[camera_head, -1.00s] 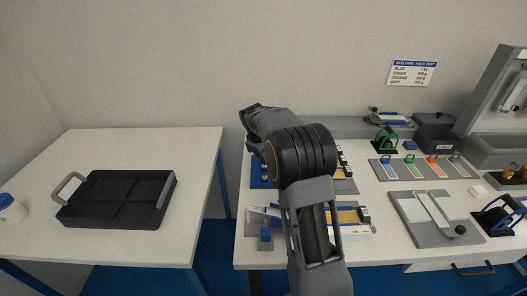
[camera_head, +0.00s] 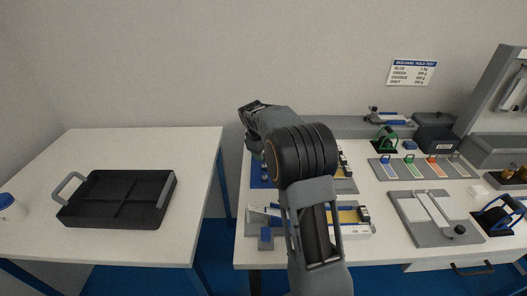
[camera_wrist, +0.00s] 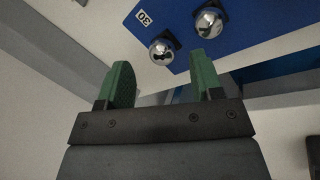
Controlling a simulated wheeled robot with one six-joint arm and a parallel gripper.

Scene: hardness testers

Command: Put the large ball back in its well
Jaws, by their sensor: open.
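In the wrist view a blue plate (camera_wrist: 185,20) carries two shiny metal balls, each against a dark seat. The bigger-looking ball (camera_wrist: 209,22) is beyond my right finger, and the smaller-looking ball (camera_wrist: 162,52) is nearer the plate's edge, beyond the gap between my fingers. I cannot tell whether either sits fully in a well. My gripper (camera_wrist: 163,74) has green fingers spread apart with nothing between them. In the head view the blue plate (camera_head: 257,176) shows at the left of the right-hand table, partly hidden by my arm; my fingers are not visible there.
The right-hand table holds a grey board (camera_head: 408,222), a row of coloured weights (camera_head: 420,169) and a dark box (camera_head: 436,139). A black tray (camera_head: 118,198) lies on the left table (camera_head: 190,150). A floor gap separates the tables.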

